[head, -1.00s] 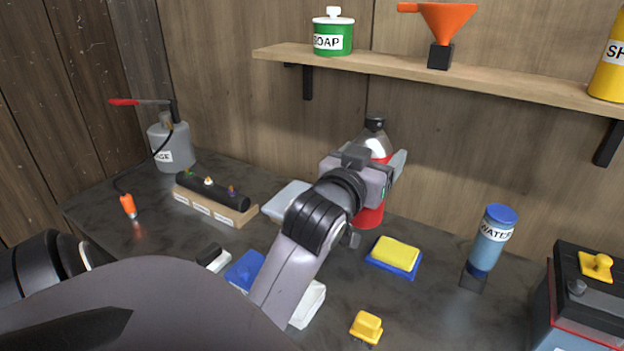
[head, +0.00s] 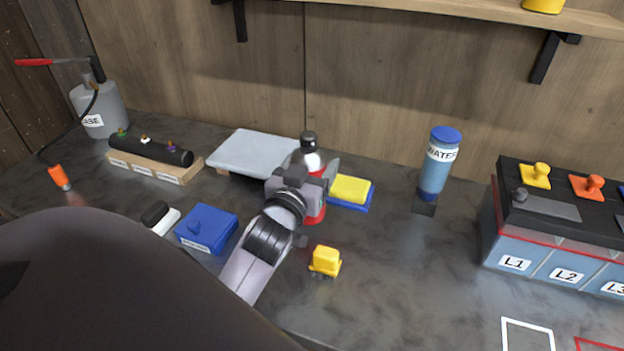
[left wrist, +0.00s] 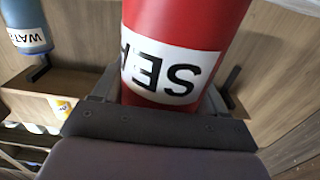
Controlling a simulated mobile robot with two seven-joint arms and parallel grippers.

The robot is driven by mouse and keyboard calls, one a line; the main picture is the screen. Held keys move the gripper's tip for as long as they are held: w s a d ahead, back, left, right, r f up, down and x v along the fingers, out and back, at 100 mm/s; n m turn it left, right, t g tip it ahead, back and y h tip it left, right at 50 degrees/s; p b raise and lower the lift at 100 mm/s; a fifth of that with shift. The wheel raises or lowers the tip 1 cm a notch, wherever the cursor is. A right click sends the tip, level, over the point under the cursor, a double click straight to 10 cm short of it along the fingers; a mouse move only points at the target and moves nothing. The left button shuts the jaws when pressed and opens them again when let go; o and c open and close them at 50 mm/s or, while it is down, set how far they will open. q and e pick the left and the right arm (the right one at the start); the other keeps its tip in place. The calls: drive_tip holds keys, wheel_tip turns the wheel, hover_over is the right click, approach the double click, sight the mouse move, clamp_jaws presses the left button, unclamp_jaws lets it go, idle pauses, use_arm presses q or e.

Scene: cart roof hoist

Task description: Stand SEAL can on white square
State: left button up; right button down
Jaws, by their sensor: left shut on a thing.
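The SEAL can (head: 313,204) is a red bottle-shaped can with a silver shoulder and dark cap. It stands about upright in my left gripper (head: 310,180), whose fingers are shut around its body. The left wrist view shows the red can (left wrist: 185,25) between the fingers, with its white SEAL label appearing upside down. I cannot tell whether its base touches the bench. The white square (head: 527,322) is an outline on the bench at the lower right, partly cut by the frame edge, well right of the can. My right gripper is not in view.
A yellow knobbed block (head: 325,261) lies just in front of the can. The WATER bottle (head: 437,170) and battery box (head: 560,255) stand to the right. A red outline (head: 600,344) adjoins the white square. Bench between is clear.

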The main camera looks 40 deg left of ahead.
use_arm(q)
drive_tip(key=shift+f, duration=1.5)
drive_tip(key=shift+f+b, duration=0.15)
drive_tip(key=shift+b, duration=0.25)
drive_tip(key=o, duration=1.3)
drive_tip(key=shift+s, duration=0.1)
